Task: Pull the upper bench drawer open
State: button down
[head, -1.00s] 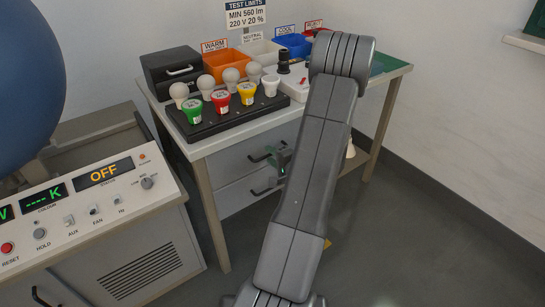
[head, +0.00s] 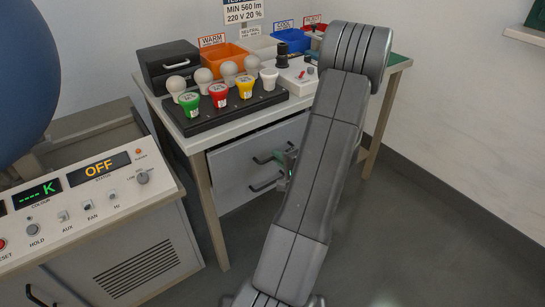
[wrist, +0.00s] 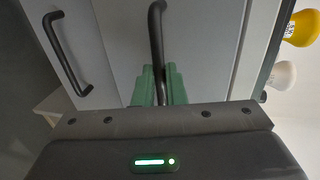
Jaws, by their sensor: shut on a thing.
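The upper bench drawer (head: 232,163) sits under the bench top and stands partly out, with a dark gap above its front. Its dark bar handle (wrist: 156,22) runs between the green fingers of my gripper (wrist: 158,84) in the wrist view. My gripper (head: 284,160) is shut on this handle; in the head view my arm hides part of it and of the drawer's right side. The lower drawer's handle (wrist: 66,55) is free, on the left in the wrist view; it also shows in the head view (head: 266,184).
The bench top (head: 225,137) carries a black rack (head: 215,117) of several bulbs, colored bins and a dark box (head: 170,65). A control console (head: 95,205) stands at the front left. The floor (head: 420,220) right of my arm is clear.

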jog(key=f+b+v, duration=0.2)
jog(key=b+v, duration=0.1)
jog(key=v, duration=0.8)
jog(key=f+b+v, duration=0.2)
jog(key=b+v, duration=0.2)
jog(key=v, duration=0.7)
jog(key=shift+s+d+f, duration=0.3)
jog(key=shift+s+f, duration=0.05)
jog(key=shift+s, duration=0.1)
jog(key=c, duration=1.5)
grip_release()
jog(key=p+v, duration=0.2)
jog(key=v, duration=1.1)
jog(key=shift+s+d, duration=0.2)
jog(key=shift+s, duration=0.15)
jog(key=b+x, duration=0.2)
jog(key=x, duration=1.2)
jog(key=shift+r, duration=0.15)
